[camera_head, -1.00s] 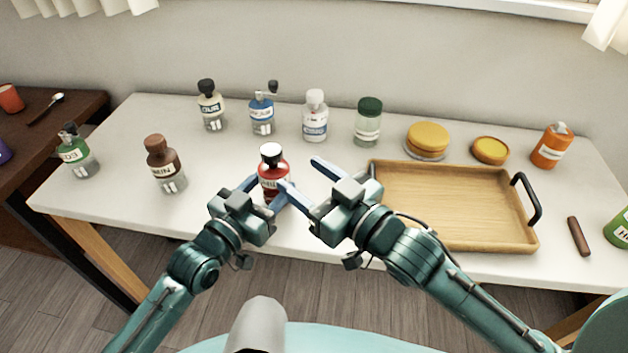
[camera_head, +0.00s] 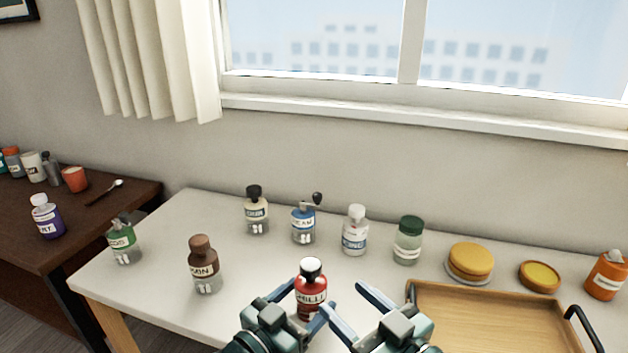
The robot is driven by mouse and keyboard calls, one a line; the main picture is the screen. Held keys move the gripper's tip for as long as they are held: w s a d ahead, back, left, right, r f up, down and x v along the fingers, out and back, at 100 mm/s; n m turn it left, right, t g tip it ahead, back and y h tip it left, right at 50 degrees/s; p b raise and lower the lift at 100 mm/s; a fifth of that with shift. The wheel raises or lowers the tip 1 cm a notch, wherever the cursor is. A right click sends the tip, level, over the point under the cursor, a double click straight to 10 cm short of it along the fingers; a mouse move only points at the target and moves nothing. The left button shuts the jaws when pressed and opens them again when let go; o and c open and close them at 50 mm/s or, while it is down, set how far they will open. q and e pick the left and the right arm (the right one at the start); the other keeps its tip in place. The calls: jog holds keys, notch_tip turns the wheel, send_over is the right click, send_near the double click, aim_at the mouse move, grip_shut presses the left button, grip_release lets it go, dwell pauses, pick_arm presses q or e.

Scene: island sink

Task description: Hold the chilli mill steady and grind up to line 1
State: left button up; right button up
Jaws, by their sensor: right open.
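My right gripper (camera_head: 345,300) is open and empty just right of the mill, one fingertip near the mill's lower right side. The line marks on the mill cannot be made out.
A wooden tray (camera_head: 500,292) lies right of my right gripper. Behind stand a cream-labelled mill (camera_head: 256,212), a blue mill (camera_head: 303,224), a white-capped jar (camera_head: 355,232) and a green-lidded jar (camera_head: 408,242). A brown mill (camera_head: 204,266) and a green mill (camera_head: 123,242) stand left.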

pick_arm(q)
jog(key=shift+o, duration=0.7)
jog(key=shift+s, duration=0.1)
